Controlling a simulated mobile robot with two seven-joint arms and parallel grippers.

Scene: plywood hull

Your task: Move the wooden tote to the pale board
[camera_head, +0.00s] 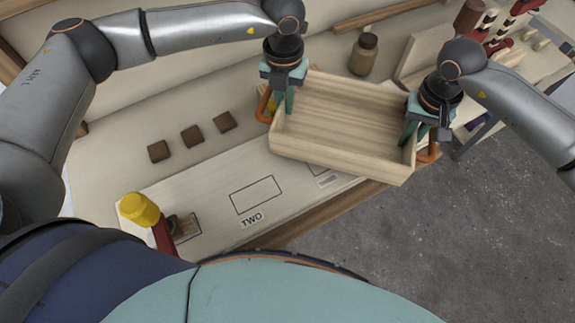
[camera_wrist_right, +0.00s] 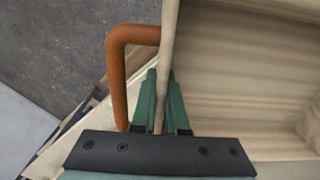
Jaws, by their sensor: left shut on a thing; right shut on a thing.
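The wooden tote (camera_head: 345,120) is an open, empty box of light wood with an orange handle at each end. It appears held above the bench, tilted in the head view, and covers the far right part of the pale board. My left gripper (camera_head: 288,100) is shut on its left end wall, beside the orange handle. My right gripper (camera_head: 412,128) is shut on its right end wall; in the right wrist view its fingers (camera_wrist_right: 163,95) straddle the wall next to the handle. The pale board (camera_head: 215,190) lies along the bench front with outlined rectangles and a "TWO" label.
A yellow-topped red tool (camera_head: 142,212) stands at the board's left end. Several dark brown blocks (camera_head: 192,136) lie behind the board. A brown jar (camera_head: 363,53) stands behind the tote. Red-handled tools (camera_head: 503,38) are at the far right. The grey floor (camera_head: 460,240) is beyond the bench's front edge.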

